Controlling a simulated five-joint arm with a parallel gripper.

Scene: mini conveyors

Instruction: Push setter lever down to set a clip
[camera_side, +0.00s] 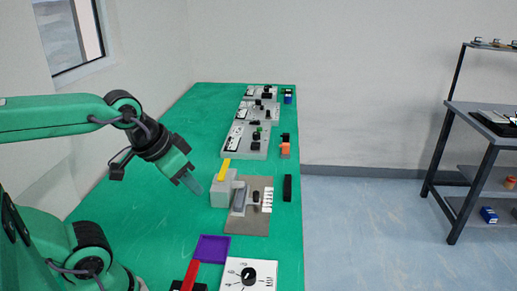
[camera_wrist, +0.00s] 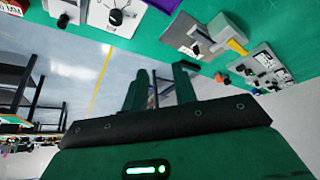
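A grey block (camera_side: 219,199) with a yellow lever (camera_side: 223,170) stands on the green table, beside a brown-grey plate (camera_side: 240,225). The lever slants upward. In the wrist view the yellow lever (camera_wrist: 236,46) and grey block (camera_wrist: 222,27) are at the upper right. Small white pieces (camera_side: 266,200) stand in a row on the plate's right side; I cannot tell whether they are clips. My gripper (camera_side: 194,184) is above the table, left of the grey block and apart from the lever. In the wrist view my gripper's fingers (camera_wrist: 160,82) are spread with nothing between them.
A purple tray (camera_side: 212,248), a white dial panel (camera_side: 232,271) and a red lever (camera_side: 190,275) are at the near end. A black bar (camera_side: 287,188) lies right of the plate. Several device panels (camera_side: 240,143) line the far table.

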